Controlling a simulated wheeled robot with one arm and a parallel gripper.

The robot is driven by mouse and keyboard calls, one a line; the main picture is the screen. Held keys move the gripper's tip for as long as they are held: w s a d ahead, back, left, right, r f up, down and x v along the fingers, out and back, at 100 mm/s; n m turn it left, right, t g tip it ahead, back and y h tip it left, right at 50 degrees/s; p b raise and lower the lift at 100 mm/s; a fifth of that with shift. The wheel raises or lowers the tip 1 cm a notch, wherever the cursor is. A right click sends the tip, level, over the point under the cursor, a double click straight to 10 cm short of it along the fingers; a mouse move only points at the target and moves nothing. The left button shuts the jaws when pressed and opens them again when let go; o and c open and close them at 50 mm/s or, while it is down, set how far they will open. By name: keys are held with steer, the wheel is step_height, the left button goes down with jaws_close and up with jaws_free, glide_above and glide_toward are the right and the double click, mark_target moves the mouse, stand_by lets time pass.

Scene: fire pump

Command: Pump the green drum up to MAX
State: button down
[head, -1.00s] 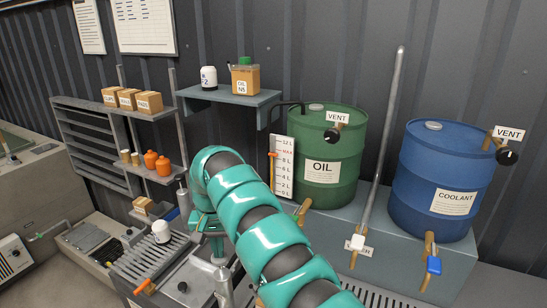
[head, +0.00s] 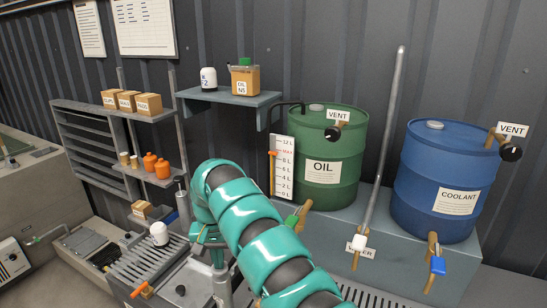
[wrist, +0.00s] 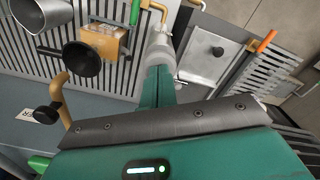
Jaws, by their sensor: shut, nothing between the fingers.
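The green drum (head: 345,150), labelled OIL, stands on a grey bench at the back. A white level board (head: 283,167) with a red MAX line is at its left. An orange marker (head: 272,153) sits about level with MAX, but the exact reading is too small to tell. A tap with a green handle (head: 291,220) is at the drum's lower front. My gripper (head: 208,236) is partly hidden by my arm, left of the drum. In the wrist view, my gripper (wrist: 160,88) is shut and empty, close to a pale grey cylinder (wrist: 161,52); contact is unclear.
A blue coolant drum (head: 445,180) stands at right, with a blue-handled tap. A slatted metal deck (head: 150,262) with an orange-handled part lies at lower left. A wall shelf (head: 228,97) holds two containers.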

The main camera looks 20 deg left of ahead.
steer(key=shift+f+b, duration=0.3)
steer(key=shift+f, duration=0.35)
steer(key=shift+r, duration=0.2)
steer(key=shift+r+p, duration=1.95)
steer(key=shift+r, duration=1.2)
steer(key=shift+f, duration=0.1)
